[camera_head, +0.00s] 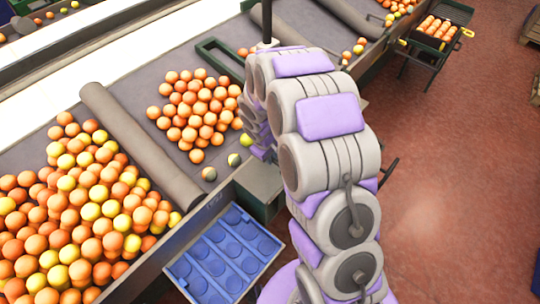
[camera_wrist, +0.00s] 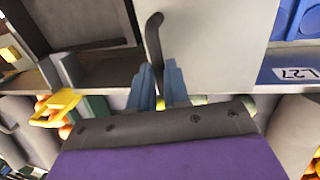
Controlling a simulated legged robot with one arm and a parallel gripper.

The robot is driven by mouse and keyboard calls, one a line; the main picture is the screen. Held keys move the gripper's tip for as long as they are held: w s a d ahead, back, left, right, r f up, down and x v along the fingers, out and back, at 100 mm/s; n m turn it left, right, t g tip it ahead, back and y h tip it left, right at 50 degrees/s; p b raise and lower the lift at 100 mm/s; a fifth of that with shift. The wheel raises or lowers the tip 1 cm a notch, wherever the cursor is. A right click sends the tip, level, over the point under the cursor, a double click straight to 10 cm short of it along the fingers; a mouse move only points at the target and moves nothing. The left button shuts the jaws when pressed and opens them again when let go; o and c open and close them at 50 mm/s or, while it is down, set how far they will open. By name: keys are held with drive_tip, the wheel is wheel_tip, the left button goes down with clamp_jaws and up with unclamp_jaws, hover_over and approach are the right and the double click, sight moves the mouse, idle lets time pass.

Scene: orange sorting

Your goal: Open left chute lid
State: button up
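In the wrist view, a pale grey flat panel (camera_wrist: 215,45), which looks like a chute lid, fills the upper middle. A dark curved handle (camera_wrist: 154,40) runs along its left edge. My gripper (camera_wrist: 160,66) has its two blue fingers one on each side of the handle's lower end. The fingers are a little apart with the handle between them; whether they press on it I cannot tell. In the head view, my arm hides the gripper and the handle. A grey-green box (camera_head: 262,190) shows beside the arm, by the conveyor edge.
A blue tray (camera_head: 183,268) with round hollows sits left of the arm. Many oranges and some yellow-green fruit lie on the conveyor (camera_head: 130,90), around a grey roller (camera_head: 140,145). A crate of oranges (camera_head: 443,12) stands at the back right. The red floor (camera_head: 460,180) at right is clear.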

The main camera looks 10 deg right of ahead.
clamp_jaws()
